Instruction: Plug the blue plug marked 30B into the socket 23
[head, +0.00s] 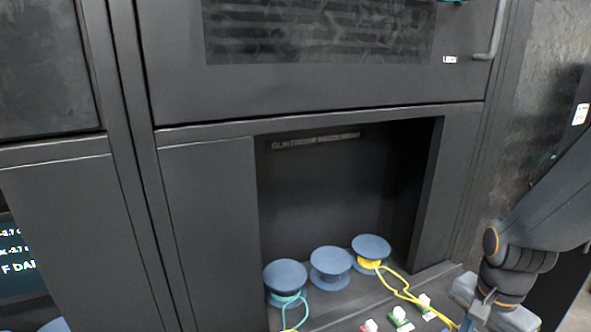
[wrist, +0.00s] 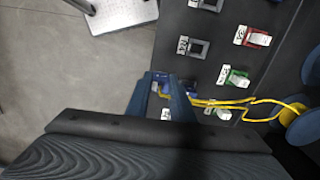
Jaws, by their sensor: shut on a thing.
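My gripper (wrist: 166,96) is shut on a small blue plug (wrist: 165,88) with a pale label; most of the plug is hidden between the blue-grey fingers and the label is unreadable. A yellow cable (wrist: 215,103) runs from near the fingers to the right. In the head view my gripper (head: 478,315) is at the lower right, beside the shelf's front edge. Empty-looking dark sockets with grey rims show in the wrist view, one (wrist: 198,48) beyond the fingers and another (wrist: 208,4) at the top edge. Their labels are too small to read surely, so I cannot tell which is socket 23.
Blue spools stand in the alcove: left (head: 285,272), middle (head: 330,262) and right (head: 371,247), the right one with yellow cable. Open floor (wrist: 60,80) lies left of the panel.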

